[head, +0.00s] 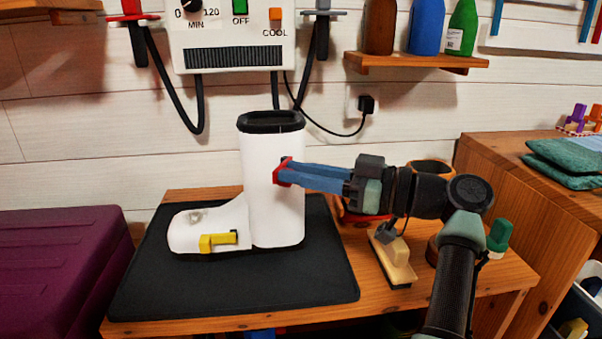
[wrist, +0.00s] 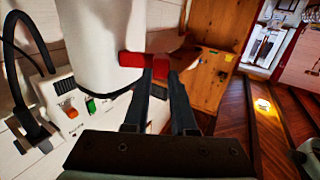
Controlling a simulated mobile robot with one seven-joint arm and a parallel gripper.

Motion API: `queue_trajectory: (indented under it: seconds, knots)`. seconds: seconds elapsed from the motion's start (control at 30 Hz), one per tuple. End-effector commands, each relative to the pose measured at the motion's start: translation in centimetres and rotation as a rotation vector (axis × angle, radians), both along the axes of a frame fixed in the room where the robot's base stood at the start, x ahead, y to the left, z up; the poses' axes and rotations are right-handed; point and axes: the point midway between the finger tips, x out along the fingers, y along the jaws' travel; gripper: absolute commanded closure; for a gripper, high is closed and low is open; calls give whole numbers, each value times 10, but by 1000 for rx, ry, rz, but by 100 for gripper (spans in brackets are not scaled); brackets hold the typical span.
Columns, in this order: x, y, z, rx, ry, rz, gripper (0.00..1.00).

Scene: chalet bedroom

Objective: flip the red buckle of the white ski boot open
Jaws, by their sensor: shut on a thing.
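The white ski boot (head: 272,190) stands upright on a black mat (head: 335,270), its toe to the left and its dark collar on top. The red buckle (head: 284,171) is on the upper right part of the shaft. My gripper (head: 286,172) reaches in from the right with its blue fingers at the buckle. In the wrist view the boot shaft (wrist: 95,40) is at upper left. The red buckle (wrist: 133,59) runs across it and in between my fingertips (wrist: 160,78), which are shut on it. A yellow buckle (head: 218,241) sits low on the boot's foot.
The mat lies on a wooden bench (head: 470,262). A brush (head: 393,262) and a green-topped item (head: 498,236) are on the bench at right, below my arm. A wall dryer box (head: 232,38) with black hoses hangs behind. A purple case (head: 65,262) stands at left.

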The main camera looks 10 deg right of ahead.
Motion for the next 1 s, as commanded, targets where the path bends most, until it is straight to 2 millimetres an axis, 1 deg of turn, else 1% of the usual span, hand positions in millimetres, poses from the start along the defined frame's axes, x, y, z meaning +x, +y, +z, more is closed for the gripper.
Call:
queue_trajectory:
  seconds: [0.1, 0.13, 0.27, 0.3, 0.57, 0.67, 0.77, 1.0]
  knots:
    - [0, 0, 0, -1, 0, -1, 100]
    - [0, 0, 0, -1, 0, -1, 70]
    - [0, 0, 0, 0, 0, -1, 47]
    - [0, 0, 0, 0, 0, -1, 45]
    - [0, -1, 0, 0, 0, -2, 45]
    - [-2, -6, 1, 0, 1, -4, 45]
    - [-9, -18, 1, 0, 1, -4, 45]
    - [-35, -65, 3, 1, 2, -6, 45]
